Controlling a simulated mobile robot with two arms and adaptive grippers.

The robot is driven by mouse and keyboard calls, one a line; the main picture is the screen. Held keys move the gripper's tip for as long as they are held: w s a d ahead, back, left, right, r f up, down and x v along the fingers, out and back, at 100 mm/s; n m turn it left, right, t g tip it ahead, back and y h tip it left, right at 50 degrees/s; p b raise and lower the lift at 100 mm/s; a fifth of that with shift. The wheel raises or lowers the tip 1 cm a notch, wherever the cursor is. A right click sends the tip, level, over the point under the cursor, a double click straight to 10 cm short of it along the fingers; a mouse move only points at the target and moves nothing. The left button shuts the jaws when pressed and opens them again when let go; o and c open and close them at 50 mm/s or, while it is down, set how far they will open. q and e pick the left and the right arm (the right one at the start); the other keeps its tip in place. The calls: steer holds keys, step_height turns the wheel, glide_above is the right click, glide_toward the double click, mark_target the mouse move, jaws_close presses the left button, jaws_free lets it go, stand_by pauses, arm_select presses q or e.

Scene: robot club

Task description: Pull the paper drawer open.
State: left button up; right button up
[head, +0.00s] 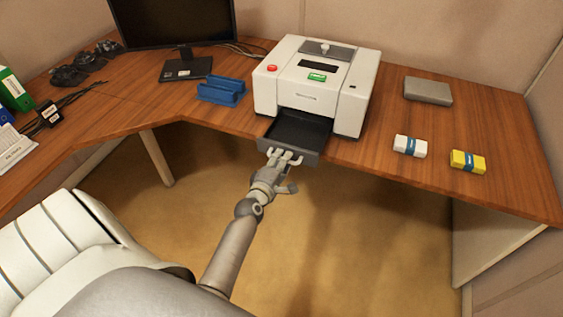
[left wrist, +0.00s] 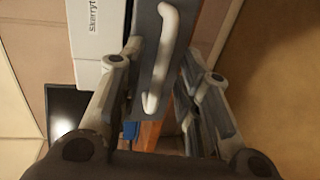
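The white printer (head: 318,80) stands on the desk. Its dark paper drawer (head: 301,130) sticks out from the lower front, with the black inside showing. The drawer's pale bar handle (left wrist: 170,50) is on its grey front in the left wrist view. My left gripper (head: 284,157) is at the drawer front. In the left wrist view my left gripper (left wrist: 160,65) has its fingers apart, one on each side of the handle, with gaps visible between them and the handle. Whether a fingertip touches the drawer front cannot be told. My right gripper is not in view.
On the desk (head: 395,185), a blue holder (head: 222,92) stands left of the printer. A grey box (head: 428,91), a white pack (head: 410,146) and a yellow pack (head: 468,161) lie to its right. A monitor (head: 180,25) stands behind. Open floor (head: 340,230) lies before the drawer.

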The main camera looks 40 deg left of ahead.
arm_select(q)
steer(key=v, duration=1.2)
steer(key=shift+a, duration=0.1)
steer(key=s+d+f+m+g+h, duration=0.1)
steer(key=s+d+f+m+g, duration=0.2)
steer(key=f, duration=0.6)
steer(key=s+d+f+m+g+h, duration=0.15)
steer(key=s+d+f+m, duration=0.3)
steer(key=f, duration=0.55)
steer(key=s+d+f+m+g+h, duration=0.2)
steer(key=d+f+m, duration=0.2)
steer(key=f, duration=0.5)
steer(key=s+f+m+g, duration=0.4)
steer(key=s+f+m, duration=0.2)
steer(key=s, duration=0.7)
steer(key=s+a+f+m+g, duration=0.1)
steer(key=s+f+m+g, duration=0.2)
steer(key=s+f+m, duration=0.3)
steer(key=s+f, duration=0.4)
steer(key=s, duration=0.4)
steer(key=shift+g+y, duration=0.35)
